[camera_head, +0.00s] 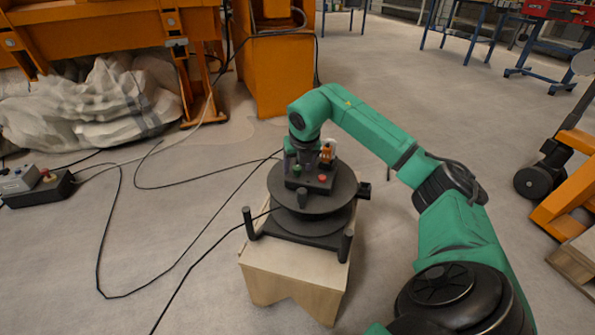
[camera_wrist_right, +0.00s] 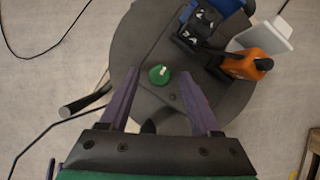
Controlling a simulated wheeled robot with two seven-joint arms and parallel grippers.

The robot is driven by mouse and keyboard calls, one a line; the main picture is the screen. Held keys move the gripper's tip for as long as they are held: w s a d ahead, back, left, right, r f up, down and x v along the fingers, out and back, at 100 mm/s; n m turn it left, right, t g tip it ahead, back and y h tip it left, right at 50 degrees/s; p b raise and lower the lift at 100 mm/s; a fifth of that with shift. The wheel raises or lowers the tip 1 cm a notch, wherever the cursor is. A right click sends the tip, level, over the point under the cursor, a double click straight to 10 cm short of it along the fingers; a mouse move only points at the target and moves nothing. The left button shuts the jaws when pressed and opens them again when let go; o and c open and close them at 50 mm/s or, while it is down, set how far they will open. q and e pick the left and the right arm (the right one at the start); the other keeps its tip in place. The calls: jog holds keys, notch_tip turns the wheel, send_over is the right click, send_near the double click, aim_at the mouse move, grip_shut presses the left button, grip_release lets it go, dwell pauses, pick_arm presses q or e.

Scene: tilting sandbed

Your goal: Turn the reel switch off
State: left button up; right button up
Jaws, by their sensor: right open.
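The cable reel (camera_head: 318,205) is a dark round drum with a small control box (camera_head: 310,183) on top. My right gripper (camera_head: 291,162) is over the box, pointing down. Its two purple fingers are open, one on each side of the green knob (camera_wrist_right: 158,78), with gaps visible in the wrist view. I cannot tell the height left above the box. The left gripper is out of view.
Black cables lie on the floor to the left. A pallet truck (camera_head: 565,160) stands at right.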

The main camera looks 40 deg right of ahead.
grip_shut()
